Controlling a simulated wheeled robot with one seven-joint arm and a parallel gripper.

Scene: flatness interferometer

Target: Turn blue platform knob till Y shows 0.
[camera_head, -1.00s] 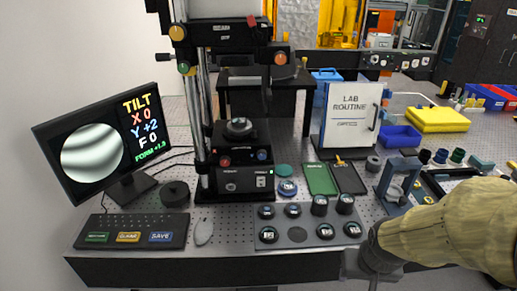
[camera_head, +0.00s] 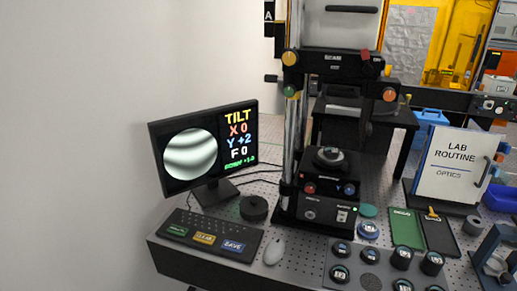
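The blue platform knob (camera_head: 349,189) is on the right of the front of the black interferometer base (camera_head: 318,213), beside a red knob (camera_head: 309,188). A round part (camera_head: 329,158) sits on the platform above them. The monitor (camera_head: 203,148) at the left shows wavy fringes and the tilt readout: X 0, Y +2, F 0. Nothing touches the blue knob. My gripper is not in view.
A keyboard (camera_head: 211,235), a mouse (camera_head: 273,251) and a black puck (camera_head: 254,208) lie in front of the monitor. A tray (camera_head: 338,256) of round parts lies before the instrument. The Lab Routine board (camera_head: 452,166) stands at the right.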

